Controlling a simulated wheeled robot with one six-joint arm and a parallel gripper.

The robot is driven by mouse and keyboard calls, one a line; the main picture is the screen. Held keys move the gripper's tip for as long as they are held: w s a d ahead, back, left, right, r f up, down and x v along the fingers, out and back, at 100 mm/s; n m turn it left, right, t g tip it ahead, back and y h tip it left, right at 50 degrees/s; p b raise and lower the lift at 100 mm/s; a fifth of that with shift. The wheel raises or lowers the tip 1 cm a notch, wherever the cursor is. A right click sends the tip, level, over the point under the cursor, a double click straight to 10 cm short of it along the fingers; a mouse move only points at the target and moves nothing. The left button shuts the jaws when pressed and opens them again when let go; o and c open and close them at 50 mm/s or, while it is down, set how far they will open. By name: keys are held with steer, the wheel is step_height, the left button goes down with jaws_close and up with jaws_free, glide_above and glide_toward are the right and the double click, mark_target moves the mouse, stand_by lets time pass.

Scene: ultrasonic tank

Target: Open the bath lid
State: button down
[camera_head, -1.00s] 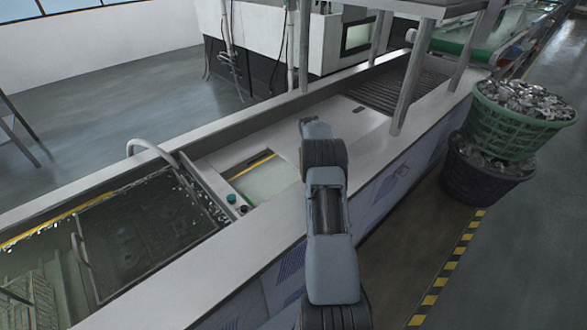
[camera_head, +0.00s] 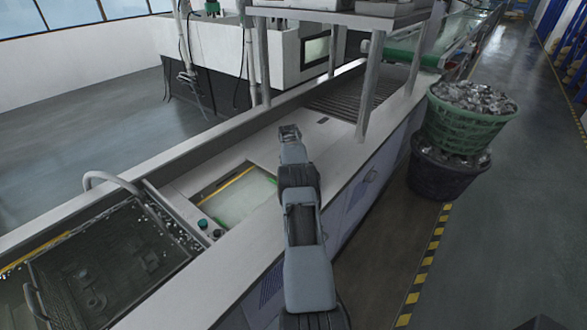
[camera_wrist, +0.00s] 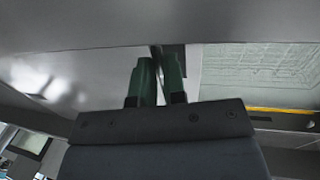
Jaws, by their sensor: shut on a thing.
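The bath lid (camera_head: 265,150) appears to be the flat pale panel on the bench, beside an opening with a pale green inside and a yellow stripe (camera_head: 235,198). My gripper (camera_head: 289,130) is over this panel, and its tips are hidden in the head view. In the wrist view, the green fingers of my gripper (camera_wrist: 158,75) are close together against a thin upright piece, probably the lid's handle. It is mostly hidden between them. The pale panel (camera_wrist: 90,60) fills the left there, and the opening's patterned greenish inside (camera_wrist: 260,70) shows at right.
A wet tank with a dark mesh basket (camera_head: 105,260) and a curved pipe (camera_head: 110,181) is at left. Small buttons (camera_head: 203,224) sit by the opening. A raised shelf's post (camera_head: 367,90) stands beyond my gripper. Stacked baskets (camera_head: 465,125) stand on the floor at right.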

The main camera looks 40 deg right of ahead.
steer(key=c, duration=1.2)
jaws_free()
steer(key=a+r, duration=0.1)
steer(key=r, duration=0.8)
steer(key=a+r, duration=0.1)
steer(key=r, duration=0.3)
steer(key=shift+s+a+r, duration=0.15)
steer(key=shift+a+r, duration=0.15)
